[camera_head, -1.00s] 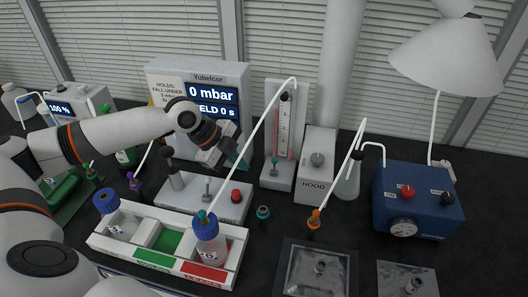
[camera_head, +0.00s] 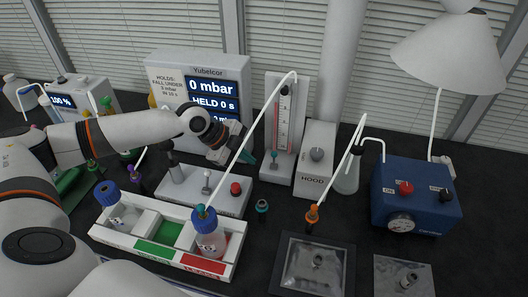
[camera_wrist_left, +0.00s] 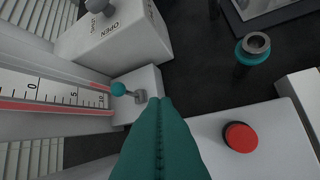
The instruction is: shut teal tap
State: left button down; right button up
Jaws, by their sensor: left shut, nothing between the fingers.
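The teal tap (camera_head: 274,157) is a small teal-knobbed lever at the foot of the upright flow meter (camera_head: 284,125). In the left wrist view its teal knob (camera_wrist_left: 118,89) points left from a grey metal pivot, towards the scale. My left gripper (camera_head: 247,158) is shut and empty, just left of the tap in the head view. Its teal fingers (camera_wrist_left: 160,100) show pressed together in the left wrist view, with their tips close to the tap's pivot; I cannot tell whether they touch. My right gripper is not in view.
The white HOOD box (camera_head: 314,160) stands right of the meter. A white box with a red button (camera_head: 235,188) lies below my gripper. A teal-rimmed socket (camera_head: 262,206) stands on the dark bench. A white tube arcs from the bottle (camera_head: 210,240) to the meter's top.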

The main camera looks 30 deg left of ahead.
aim_at(274, 159)
pick_arm(q)
jog(key=w+d+f+p, duration=0.2)
jog(key=w+f, duration=0.1)
jog(key=w, duration=0.2)
jog(key=shift+w, duration=0.25)
jog(key=shift+d, duration=0.1)
jog(key=shift+w+a+r+b, duration=0.1)
jog(key=shift+w+a+b, duration=0.1)
jog(key=shift+w+b, duration=0.75)
jog(key=shift+w+r, duration=0.2)
jog(key=shift+w, duration=0.05)
jog(key=shift+a, duration=0.1)
jog(key=shift+s, duration=0.1)
jog(key=shift+s+d+f+p, duration=0.1)
jog(key=shift+s+f+p, duration=0.1)
jog(key=shift+s, duration=0.15)
jog(key=shift+s+d+f+p, duration=0.1)
jog(key=shift+s+p, duration=0.1)
jog(key=shift+s, duration=0.15)
